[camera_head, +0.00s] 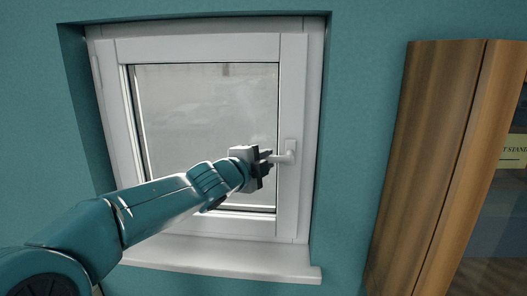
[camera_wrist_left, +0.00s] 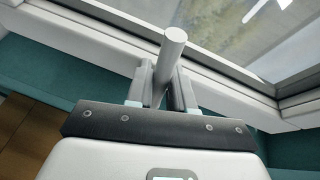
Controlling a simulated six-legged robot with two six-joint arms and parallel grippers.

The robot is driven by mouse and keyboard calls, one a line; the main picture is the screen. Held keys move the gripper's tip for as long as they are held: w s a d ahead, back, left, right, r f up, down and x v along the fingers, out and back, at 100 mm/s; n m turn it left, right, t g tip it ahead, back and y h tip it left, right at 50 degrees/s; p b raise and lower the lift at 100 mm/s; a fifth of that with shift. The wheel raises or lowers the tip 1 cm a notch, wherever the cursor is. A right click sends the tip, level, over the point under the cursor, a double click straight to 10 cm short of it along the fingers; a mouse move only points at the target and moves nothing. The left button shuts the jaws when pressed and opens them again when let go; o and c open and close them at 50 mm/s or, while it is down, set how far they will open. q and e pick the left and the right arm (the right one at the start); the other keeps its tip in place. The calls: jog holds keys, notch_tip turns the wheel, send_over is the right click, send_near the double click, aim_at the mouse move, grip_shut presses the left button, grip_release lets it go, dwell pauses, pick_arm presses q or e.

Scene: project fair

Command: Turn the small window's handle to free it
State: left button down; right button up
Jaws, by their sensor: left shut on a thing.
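The small window (camera_head: 294,75) has a white frame and sits in a recess in the teal wall; its sash looks closed. Its white handle (camera_head: 290,150) is on the right side of the sash, with the lever pointing left, about level. My left gripper (camera_head: 268,160) is at the lever's free end. In the left wrist view my left gripper (camera_wrist_left: 161,90) is shut on the handle (camera_wrist_left: 172,52), whose round bar stands between the two fingers. My right gripper is in neither view.
A white sill (camera_head: 225,260) juts out below the window. A tall wooden panel (camera_head: 430,150) stands to the right, with a yellow sign (camera_head: 513,151) beyond it. The teal wall (camera_head: 362,120) between window and panel is bare.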

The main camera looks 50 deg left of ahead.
pick_arm(q)
jog(key=shift+r+m+g+p, duration=0.3)
jog(key=shift+r+m+p, duration=0.25)
jog(key=shift+p, duration=0.3)
jog(key=c, duration=1.1)
grip_release()
jog(key=shift+w+f, duration=0.1)
jog(key=shift+p+v, duration=2.1)
jog(key=shift+v, duration=6.1)
